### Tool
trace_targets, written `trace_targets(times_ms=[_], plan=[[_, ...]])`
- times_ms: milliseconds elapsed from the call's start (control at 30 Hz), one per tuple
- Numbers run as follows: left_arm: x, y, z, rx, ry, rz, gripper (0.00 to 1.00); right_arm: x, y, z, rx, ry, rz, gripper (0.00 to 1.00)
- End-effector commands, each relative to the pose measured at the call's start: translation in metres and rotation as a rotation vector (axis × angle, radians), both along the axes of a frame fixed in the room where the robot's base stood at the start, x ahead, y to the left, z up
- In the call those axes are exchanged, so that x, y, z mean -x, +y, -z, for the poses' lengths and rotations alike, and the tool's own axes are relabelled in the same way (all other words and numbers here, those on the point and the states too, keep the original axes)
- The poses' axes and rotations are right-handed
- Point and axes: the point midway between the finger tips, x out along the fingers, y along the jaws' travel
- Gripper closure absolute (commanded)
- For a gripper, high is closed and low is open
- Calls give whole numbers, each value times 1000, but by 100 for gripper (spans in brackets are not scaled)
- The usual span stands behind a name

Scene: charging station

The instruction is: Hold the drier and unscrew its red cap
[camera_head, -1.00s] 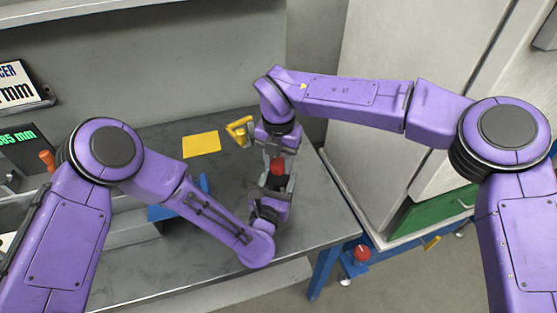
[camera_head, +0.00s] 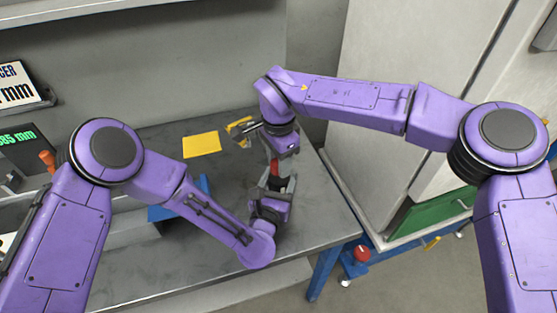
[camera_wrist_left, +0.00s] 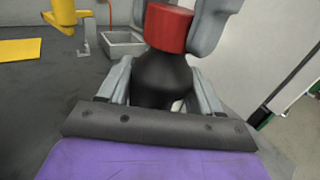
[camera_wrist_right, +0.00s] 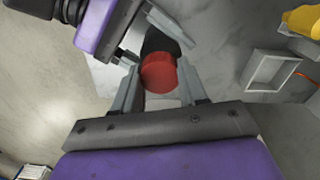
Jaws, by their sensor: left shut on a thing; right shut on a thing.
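The drier (camera_wrist_left: 162,80) is a dark rounded body, upright, with a red cap (camera_wrist_left: 168,27) on top. My left gripper (camera_wrist_left: 160,88) is shut around the dark body from the side. My right gripper (camera_wrist_right: 158,85) comes from above and is shut on the red cap, which also shows in the head view (camera_head: 275,167) between the grippers. In the head view my right gripper (camera_head: 278,170) sits just above my left gripper (camera_head: 272,195), and most of the drier is hidden between them.
A yellow pad (camera_head: 201,144) lies on the grey bench (camera_head: 320,205). A yellow object (camera_head: 238,130) stands behind the grippers. A small open grey tray (camera_wrist_left: 122,43) is close by. A white cabinet (camera_head: 395,55) stands to the right; a display (camera_head: 22,140) is at left.

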Motion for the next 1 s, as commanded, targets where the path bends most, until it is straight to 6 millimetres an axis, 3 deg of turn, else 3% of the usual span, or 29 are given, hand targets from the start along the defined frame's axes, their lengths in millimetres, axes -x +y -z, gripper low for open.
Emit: trace_targets(times_ms=[500, 1000], plan=[[1, 1, 1, 0, 2, -1, 100, 0, -1, 0, 0, 0, 0, 94], [0, 1, 1, 0, 2, -2, 100, 0, 0, -17, -1, -1, 0, 94]])
